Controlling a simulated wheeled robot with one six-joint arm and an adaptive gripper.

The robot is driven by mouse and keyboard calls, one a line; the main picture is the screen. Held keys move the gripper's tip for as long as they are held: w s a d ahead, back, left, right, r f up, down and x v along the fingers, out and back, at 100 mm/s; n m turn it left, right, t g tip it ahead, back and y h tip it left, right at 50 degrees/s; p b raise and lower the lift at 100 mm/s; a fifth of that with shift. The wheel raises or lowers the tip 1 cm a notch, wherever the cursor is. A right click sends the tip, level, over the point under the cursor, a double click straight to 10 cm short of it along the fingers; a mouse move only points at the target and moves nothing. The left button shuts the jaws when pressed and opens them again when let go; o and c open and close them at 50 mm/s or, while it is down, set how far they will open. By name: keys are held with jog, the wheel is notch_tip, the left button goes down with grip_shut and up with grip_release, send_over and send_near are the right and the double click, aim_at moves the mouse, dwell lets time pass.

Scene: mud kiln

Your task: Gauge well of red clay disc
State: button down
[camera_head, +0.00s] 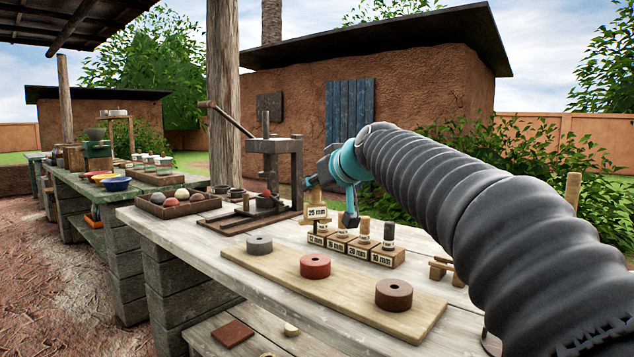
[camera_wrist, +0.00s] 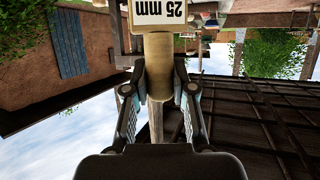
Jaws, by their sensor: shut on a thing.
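The red clay disc (camera_head: 315,265) lies flat on a pale board in the head view, with a dark well in its middle. A grey disc (camera_head: 259,244) lies left of it and a brown disc (camera_head: 393,293) lies right of it. My gripper (camera_wrist: 159,65) is shut on the wooden handle of the 25 mm gauge (camera_wrist: 158,48). The gauge's label (camera_head: 317,212) shows in the head view, above and behind the red disc near the gauge rack. Its lower end is hard to make out against the rack.
The gauge rack (camera_head: 382,259) with several labelled pegs stands behind the board (camera_head: 265,262). A lever press (camera_head: 272,165) and a crate of clay balls (camera_head: 175,208) stand at the left. Small wooden stands (camera_head: 438,270) are at the right.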

aim_at(315, 221)
jog(key=shift+a+f+b, duration=0.1)
jog(key=shift+f+b, duration=1.35)
jog(key=shift+f, duration=0.6)
jog(key=shift+f+b, duration=0.6)
jog(key=shift+b, duration=0.1)
jog(key=shift+s+b, duration=0.2)
jog(key=shift+b, duration=0.15)
jog(key=shift+f+b, duration=1.45)
jog(key=shift+b, duration=0.05)
dwell(1.1)
jog(key=c, duration=0.9)
grip_release()
